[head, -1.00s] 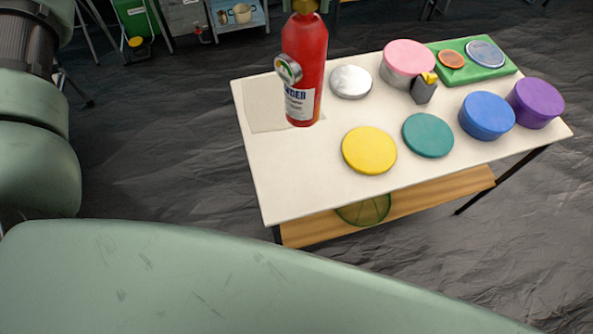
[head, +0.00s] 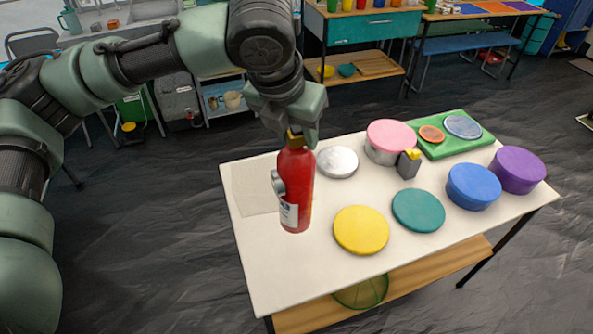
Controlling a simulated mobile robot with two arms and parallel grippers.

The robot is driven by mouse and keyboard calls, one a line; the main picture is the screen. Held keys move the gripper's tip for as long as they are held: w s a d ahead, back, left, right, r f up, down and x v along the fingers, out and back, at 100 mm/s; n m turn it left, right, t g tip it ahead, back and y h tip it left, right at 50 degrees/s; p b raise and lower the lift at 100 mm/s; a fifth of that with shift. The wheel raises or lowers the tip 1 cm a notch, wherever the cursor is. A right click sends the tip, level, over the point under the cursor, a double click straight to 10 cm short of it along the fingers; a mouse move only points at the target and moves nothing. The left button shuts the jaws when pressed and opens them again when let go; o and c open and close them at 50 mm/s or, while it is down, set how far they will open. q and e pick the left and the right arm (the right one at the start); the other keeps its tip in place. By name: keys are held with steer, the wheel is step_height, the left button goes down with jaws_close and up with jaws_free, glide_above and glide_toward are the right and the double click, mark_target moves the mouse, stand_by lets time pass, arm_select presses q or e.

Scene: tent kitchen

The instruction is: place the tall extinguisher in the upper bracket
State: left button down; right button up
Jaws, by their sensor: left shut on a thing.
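A tall red extinguisher (head: 297,190) with a pale label and a round gauge is upright over the left part of the white table (head: 283,270). My left gripper (head: 291,130) comes down from above and is shut on its top. The gripper covers the extinguisher's valve end. I cannot tell for sure whether its base touches the table or hangs a little above it. No bracket can be made out in this view. My right gripper is not in view.
A pale mat (head: 254,188) lies at the table's left. A yellow lid (head: 361,230), teal lid (head: 418,210), silver lid (head: 337,162), pink-lidded tin (head: 391,137), blue tin (head: 473,187) and purple tin (head: 518,170) stand to the right. A green board (head: 480,143) lies behind.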

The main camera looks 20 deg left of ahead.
mark_target(297, 170)
arm_select(q)
step_height(297, 170, down, 9)
steer(key=shift+r, duration=0.2)
stand_by(0.3)
steer(key=c, duration=0.9)
jaws_free()
steer(key=shift+s+f, duration=0.1)
steer(key=shift+f, duration=0.05)
